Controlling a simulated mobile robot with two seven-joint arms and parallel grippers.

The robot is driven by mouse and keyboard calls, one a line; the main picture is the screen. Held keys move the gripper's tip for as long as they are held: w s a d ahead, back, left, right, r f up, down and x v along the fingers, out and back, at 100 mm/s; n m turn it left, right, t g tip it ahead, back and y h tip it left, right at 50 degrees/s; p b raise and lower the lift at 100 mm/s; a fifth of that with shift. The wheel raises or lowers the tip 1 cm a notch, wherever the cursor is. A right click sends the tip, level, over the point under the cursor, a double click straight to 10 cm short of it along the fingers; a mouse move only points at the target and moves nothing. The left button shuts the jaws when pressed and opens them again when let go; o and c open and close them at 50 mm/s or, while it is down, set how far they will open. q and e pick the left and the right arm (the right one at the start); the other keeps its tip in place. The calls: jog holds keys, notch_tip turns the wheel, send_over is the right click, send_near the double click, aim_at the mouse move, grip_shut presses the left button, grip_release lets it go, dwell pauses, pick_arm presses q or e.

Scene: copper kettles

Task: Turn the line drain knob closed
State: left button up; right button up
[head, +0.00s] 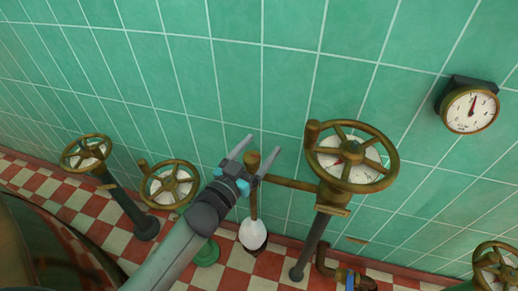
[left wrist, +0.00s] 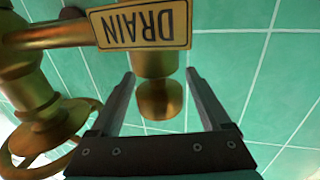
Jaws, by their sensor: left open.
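The brass drain knob (head: 251,160) sits at the end of a short horizontal pipe by the green tiled wall. In the left wrist view the knob (left wrist: 159,102) is a rounded brass piece below an upside-down "DRAIN" plate (left wrist: 140,24). My left gripper (head: 264,144) is open, with one finger on each side of the knob. In the left wrist view the gripper (left wrist: 160,75) shows gaps between the knob and both fingers. My right gripper is in neither view.
A large brass handwheel (head: 378,182) stands right of the knob, joined by the brass pipe (head: 292,184). Two smaller handwheels (head: 84,153) (head: 170,200) are at left. A dial gauge (head: 470,110) is on the wall. A white rounded object (head: 253,234) is below the knob.

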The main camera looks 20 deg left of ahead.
pick_arm(q)
jog(key=shift+w, duration=0.1)
jog(key=shift+c, duration=0.4)
grip_shut()
